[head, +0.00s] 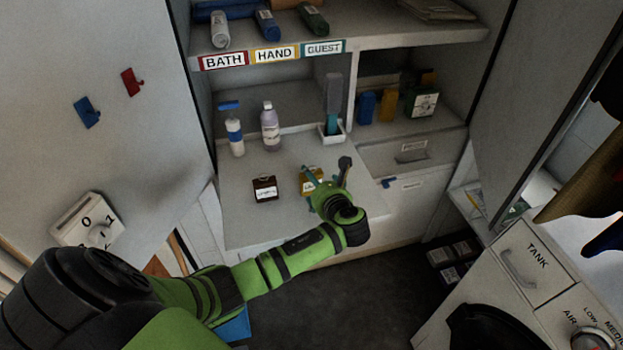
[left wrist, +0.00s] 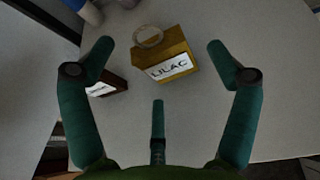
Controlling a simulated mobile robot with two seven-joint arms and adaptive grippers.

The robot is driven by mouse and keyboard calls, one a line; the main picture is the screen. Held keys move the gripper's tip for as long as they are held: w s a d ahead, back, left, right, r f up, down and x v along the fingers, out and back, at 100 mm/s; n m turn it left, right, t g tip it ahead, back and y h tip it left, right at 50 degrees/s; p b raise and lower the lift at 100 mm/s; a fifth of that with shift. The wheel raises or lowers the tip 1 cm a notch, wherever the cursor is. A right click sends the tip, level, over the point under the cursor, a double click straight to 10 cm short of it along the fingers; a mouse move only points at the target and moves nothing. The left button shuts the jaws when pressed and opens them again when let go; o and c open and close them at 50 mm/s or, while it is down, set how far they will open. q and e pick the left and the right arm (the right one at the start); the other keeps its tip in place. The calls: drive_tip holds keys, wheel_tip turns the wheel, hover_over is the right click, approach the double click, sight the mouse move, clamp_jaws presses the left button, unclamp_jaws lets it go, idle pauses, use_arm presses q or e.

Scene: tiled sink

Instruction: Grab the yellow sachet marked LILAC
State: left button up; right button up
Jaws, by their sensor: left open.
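The yellow sachet marked LILAC (left wrist: 168,66) stands on the pale counter, its white label facing my left gripper and a pale ring at its top. In the head view the yellow sachet (head: 309,187) is partly hidden behind my left gripper (head: 325,173). In the left wrist view my left gripper (left wrist: 160,58) is open, its teal fingers spread to either side of the sachet and a third finger below. No finger visibly touches the sachet. My right gripper is not in view.
A dark brown sachet (head: 264,189) with a white label stands just left of the yellow one, close to the left finger. Two bottles (head: 270,127) and a white holder (head: 331,133) stand farther back. The counter (head: 241,218) is clear in front.

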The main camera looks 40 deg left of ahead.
use_arm(q)
drive_tip(key=x, duration=0.2)
drive_tip(key=shift+w+a+f, duration=0.1)
drive_tip(key=shift+w+a, duration=0.05)
drive_tip(key=shift+a, duration=0.1)
drive_tip(key=shift+w+a+f, duration=0.15)
drive_tip(key=c, duration=1.2)
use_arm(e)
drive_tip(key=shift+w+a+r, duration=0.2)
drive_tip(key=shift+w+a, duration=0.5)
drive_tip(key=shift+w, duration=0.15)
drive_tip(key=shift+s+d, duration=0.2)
